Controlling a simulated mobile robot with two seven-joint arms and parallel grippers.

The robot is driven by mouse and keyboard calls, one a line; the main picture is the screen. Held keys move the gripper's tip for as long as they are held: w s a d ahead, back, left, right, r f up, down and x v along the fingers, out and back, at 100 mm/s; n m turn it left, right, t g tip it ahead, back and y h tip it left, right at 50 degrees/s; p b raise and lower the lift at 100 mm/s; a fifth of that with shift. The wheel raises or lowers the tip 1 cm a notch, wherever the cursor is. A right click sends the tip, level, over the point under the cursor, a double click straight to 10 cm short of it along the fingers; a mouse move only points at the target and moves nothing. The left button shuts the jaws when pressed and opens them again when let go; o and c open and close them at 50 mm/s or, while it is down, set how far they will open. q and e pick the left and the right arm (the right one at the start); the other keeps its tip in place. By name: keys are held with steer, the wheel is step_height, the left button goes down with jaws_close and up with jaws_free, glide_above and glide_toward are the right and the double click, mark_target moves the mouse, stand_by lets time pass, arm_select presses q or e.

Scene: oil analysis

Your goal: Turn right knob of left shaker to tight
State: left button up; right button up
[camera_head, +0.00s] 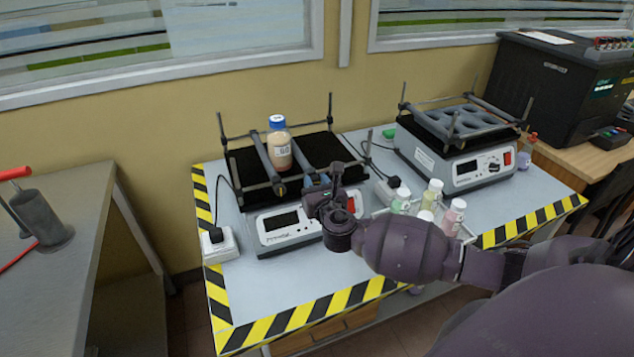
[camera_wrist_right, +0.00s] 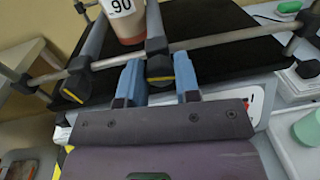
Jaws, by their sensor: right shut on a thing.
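The left shaker (camera_head: 282,228) stands on the table with a black platform and clamp bars. A bottle of brownish liquid with a blue cap (camera_head: 279,150) stands between its bars; its lower part shows in the right wrist view (camera_wrist_right: 127,22). My right gripper (camera_head: 318,181) is at the front of the shaker. In the right wrist view its blue fingers (camera_wrist_right: 158,78) are shut on the right knob (camera_wrist_right: 159,68), a dark knob with a yellow mark at the bar's end. The left knob (camera_wrist_right: 75,86) is free, to the left. My left gripper is not in view.
A second shaker (camera_head: 462,150) stands to the right. Several small bottles, including a pink-filled one (camera_head: 453,217), stand in a rack right of my gripper. A power socket (camera_head: 219,243) lies left of the left shaker.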

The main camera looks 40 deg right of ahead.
steer(key=shift+r+m, duration=0.1)
steer(key=shift+m, duration=0.8)
steer(key=shift+m+p, duration=0.5)
steer(key=shift+m, duration=0.8)
steer(key=m, duration=0.3)
steer(key=shift+m+g+y+p, duration=0.3)
steer(key=shift+m, duration=1.2)
steer(key=m, duration=0.3)
steer(key=shift+y+p, duration=0.3)
steer(key=shift+y, duration=0.1)
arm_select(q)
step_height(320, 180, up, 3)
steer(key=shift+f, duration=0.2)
arm_select(e)
steer(key=shift+m, duration=0.7)
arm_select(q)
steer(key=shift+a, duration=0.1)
arm_select(e)
steer(key=shift+m, duration=0.3)
